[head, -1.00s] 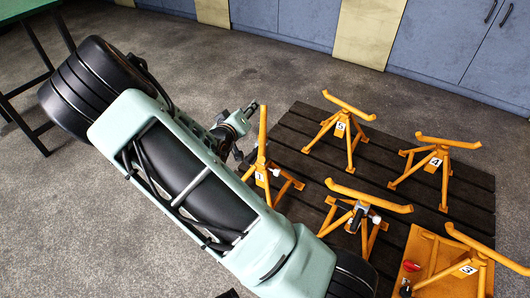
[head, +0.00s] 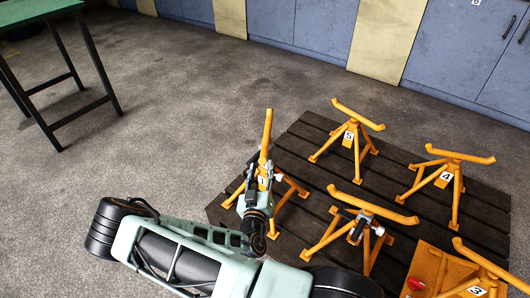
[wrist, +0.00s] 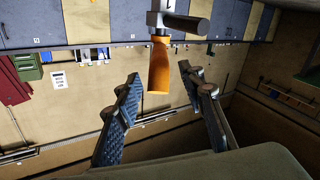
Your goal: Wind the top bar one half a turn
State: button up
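The stand labelled 1 (head: 281,187) is an orange tripod stand at the left of the dark slatted pallet. Its orange top bar (head: 267,135) points away from me and looks nearly upright in the head view. My gripper (head: 258,190) is just in front of this stand and hides part of it. In the wrist view my gripper (wrist: 159,76) is open, with its two fingers spread. An orange bar end (wrist: 159,66) with a grey cylindrical piece (wrist: 186,23) shows beyond and between the fingertips.
More orange stands share the pallet (head: 300,152): stand 5 (head: 349,138), stand 4 (head: 443,180), one in front (head: 370,213) and stand 3 (head: 478,290). A green table (head: 40,8) stands at the back left. The floor between is clear. Blue cabinets (head: 320,22) line the back.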

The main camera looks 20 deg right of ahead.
aim_at(264, 150)
jog(key=b+x, duration=0.2)
jog(key=x, duration=0.7)
jog(key=shift+w+d, duration=0.15)
jog(key=shift+c, duration=0.2)
grip_shut()
